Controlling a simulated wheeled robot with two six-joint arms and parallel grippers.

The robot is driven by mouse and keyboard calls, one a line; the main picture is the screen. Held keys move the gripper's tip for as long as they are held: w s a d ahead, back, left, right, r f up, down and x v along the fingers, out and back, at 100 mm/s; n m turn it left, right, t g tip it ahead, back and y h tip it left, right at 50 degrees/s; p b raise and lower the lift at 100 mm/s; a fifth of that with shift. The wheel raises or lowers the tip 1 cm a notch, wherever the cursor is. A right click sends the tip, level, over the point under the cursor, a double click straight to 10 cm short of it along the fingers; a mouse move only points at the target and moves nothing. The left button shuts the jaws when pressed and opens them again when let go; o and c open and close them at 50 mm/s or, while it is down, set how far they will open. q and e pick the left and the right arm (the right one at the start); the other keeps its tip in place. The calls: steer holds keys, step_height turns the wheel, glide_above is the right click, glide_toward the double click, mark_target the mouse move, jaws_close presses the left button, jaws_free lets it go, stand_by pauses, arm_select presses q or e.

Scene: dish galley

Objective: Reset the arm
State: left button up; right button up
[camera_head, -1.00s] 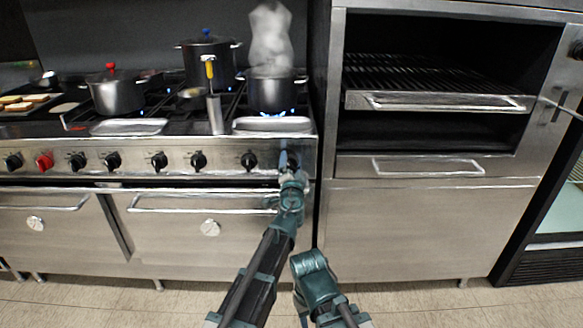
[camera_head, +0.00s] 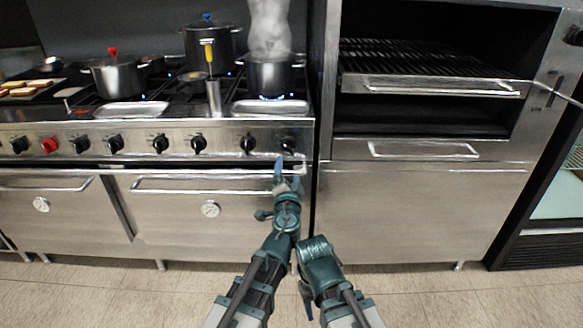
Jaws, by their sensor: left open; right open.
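My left gripper (camera_head: 287,172) is open and empty. In the picture its fingers overlap the right end of the stove front, just below the rightmost black knob (camera_head: 289,143); I cannot tell whether they touch anything. My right gripper (camera_head: 306,297) is low in the picture, beside the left arm, with its fingers pointing down and partly hidden behind its own wrist. It holds nothing that I can see.
The stove (camera_head: 150,137) carries a steaming pot (camera_head: 270,76), a red-knobbed pot (camera_head: 115,79) and a tall blue-knobbed pot (camera_head: 207,42). Flames show under the steaming pot. A broiler (camera_head: 430,88) with a grill rack stands right. Tiled floor (camera_head: 420,300) is clear in front.

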arm_select(q)
steer(key=s+a+f+n+g+y, duration=0.35)
steer(key=a+f+n, duration=0.2)
steer(key=a, duration=0.35)
steer(key=s+a+f+n+g+y, duration=0.2)
steer(key=s+a+f+n+g, duration=0.25)
steer(key=a+f, duration=0.35)
steer(key=s+d+f+g+h, duration=0.1)
steer(key=s+f+g+h, duration=0.3)
steer(key=s, duration=0.4)
steer(key=s+d+f+g+h, duration=0.1)
steer(key=s+f+g+h, duration=0.1)
steer(key=s+f+g, duration=0.4)
steer(key=s+d+r+m+y, duration=0.1)
steer(key=s+d+m, duration=0.15)
steer(key=d, duration=0.35)
steer(key=s+d+r+m, duration=0.1)
steer(key=s+d, duration=0.3)
steer(key=d, duration=0.1)
step_height(320, 180, up, 28)
steer(key=p, duration=2.8)
steer(key=shift+d+f, duration=0.15)
steer(key=shift+d, duration=0.05)
steer(key=shift+s+n, duration=0.1)
steer(key=shift+n, duration=0.15)
